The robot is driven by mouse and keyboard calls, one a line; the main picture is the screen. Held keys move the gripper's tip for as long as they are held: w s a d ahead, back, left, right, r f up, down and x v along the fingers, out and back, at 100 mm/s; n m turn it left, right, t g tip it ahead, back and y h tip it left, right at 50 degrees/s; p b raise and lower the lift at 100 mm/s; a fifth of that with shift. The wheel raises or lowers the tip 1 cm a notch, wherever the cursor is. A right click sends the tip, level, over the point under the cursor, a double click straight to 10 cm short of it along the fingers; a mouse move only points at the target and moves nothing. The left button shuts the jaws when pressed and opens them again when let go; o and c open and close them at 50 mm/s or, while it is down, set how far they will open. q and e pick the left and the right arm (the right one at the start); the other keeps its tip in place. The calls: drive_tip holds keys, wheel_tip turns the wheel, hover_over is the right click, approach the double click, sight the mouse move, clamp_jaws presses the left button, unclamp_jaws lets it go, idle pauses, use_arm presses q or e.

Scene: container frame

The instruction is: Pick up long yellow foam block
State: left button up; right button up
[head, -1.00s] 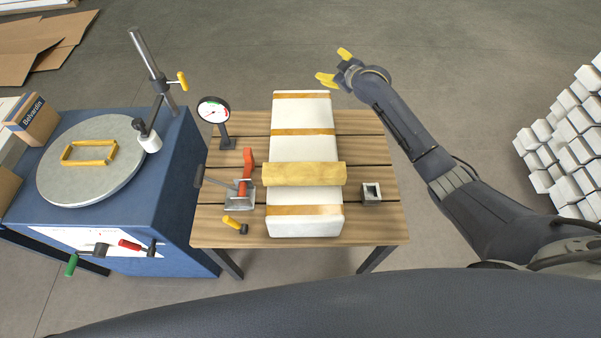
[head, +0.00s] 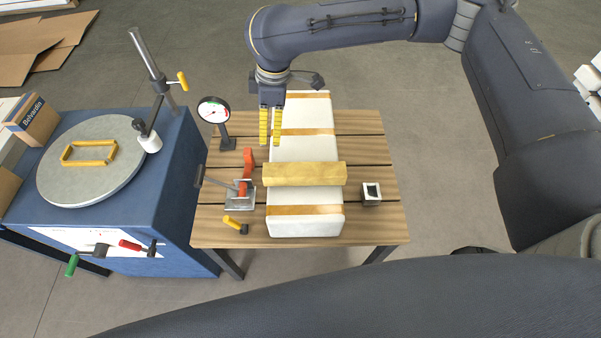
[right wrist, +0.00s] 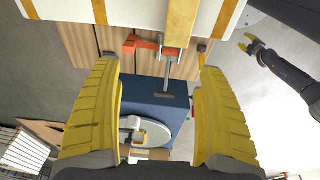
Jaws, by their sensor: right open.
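The long yellow foam block (head: 304,173) lies crosswise on top of a long white block with tan bands (head: 305,150) on the wooden table. Its end part shows at the top of the right wrist view (right wrist: 181,22). My right gripper (head: 270,142) is open and empty, fingers down, above the white block's left edge and behind the foam block's left end. Its two yellow fingers (right wrist: 158,120) are wide apart in the right wrist view, with nothing between them. My left gripper (right wrist: 247,42) shows small in the right wrist view, fingers apart and empty, far from the foam block.
A red-handled clamp (head: 242,190) stands left of the foam block, with a dial gauge (head: 214,111) behind it. A small square metal piece (head: 371,194) sits at right. A blue cabinet (head: 175,190) with a round plate and tall post stands left of the table.

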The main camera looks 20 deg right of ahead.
drive_tip(key=g+h, duration=0.1)
drive_tip(key=h, duration=0.1)
hover_over(304, 169)
drive_tip(key=w+a, duration=0.1)
drive_tip(key=a, duration=0.1)
drive_tip(key=shift+h, duration=0.3)
drive_tip(key=shift+s+d+f, duration=0.2)
drive_tip(key=shift+d+f, duration=0.15)
drive_tip(key=shift+f, duration=2.5)
drive_tip(key=shift+s+d+f, duration=0.15)
drive_tip(key=shift+d+f, duration=0.25)
drive_tip(key=shift+f, duration=2.4)
drive_tip(key=shift+s+d+f, duration=0.2)
drive_tip(key=shift+d+f, duration=0.15)
drive_tip(key=shift+f, duration=2.5)
drive_tip(key=c, duration=1)
